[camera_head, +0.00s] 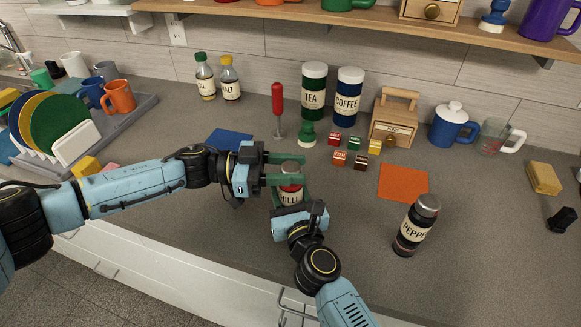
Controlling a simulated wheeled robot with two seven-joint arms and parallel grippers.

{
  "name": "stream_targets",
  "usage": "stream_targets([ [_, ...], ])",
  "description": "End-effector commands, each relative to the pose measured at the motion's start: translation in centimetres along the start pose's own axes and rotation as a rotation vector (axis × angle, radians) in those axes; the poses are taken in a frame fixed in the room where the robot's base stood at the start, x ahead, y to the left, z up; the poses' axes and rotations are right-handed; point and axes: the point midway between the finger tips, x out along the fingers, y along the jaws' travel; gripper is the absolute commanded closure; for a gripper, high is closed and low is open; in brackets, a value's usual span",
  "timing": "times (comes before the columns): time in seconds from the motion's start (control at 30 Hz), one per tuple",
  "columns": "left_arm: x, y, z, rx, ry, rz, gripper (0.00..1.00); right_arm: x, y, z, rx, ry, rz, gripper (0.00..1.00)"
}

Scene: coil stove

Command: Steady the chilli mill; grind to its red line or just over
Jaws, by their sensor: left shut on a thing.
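The chilli mill (290,188) stands upright near the counter's front, with a silver top, a red band and a cream label partly covered. My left gripper (286,170) reaches in from the left, its green fingers shut on the upper part of the mill. My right gripper (291,194) comes from the front, with green fingers at the sides of the mill's lower body. Whether they press on it cannot be told. The mill's lower part is hidden behind my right gripper. I cannot make out a fill line or ground chilli.
A pepper mill (416,226) stands to the right, near an orange mat (403,182). Behind are small spice blocks (352,158), a red-handled tool (278,107), tea (314,92) and coffee (348,97) canisters. A dish rack (140,113) is at the left.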

Motion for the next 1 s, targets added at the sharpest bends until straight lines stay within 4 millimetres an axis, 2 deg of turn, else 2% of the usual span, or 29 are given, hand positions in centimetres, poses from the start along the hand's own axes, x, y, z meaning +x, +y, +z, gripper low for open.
stream_targets([
  [0.2,0.16,-0.14,0.07,0.002,-0.003,0.184,0.86,-0.03,0.21,0.03,0.001,-0.001,0.005,0.80],
  [0.5,0.20,-0.10,0.13,0.002,-0.004,0.356,0.86,-0.03,0.24,0.04,0.000,-0.001,0.005,0.80],
  [1.0,0.07,0.02,0.21,-0.001,-0.006,0.492,0.86,-0.04,0.31,0.05,-0.001,-0.002,0.007,0.80],
])
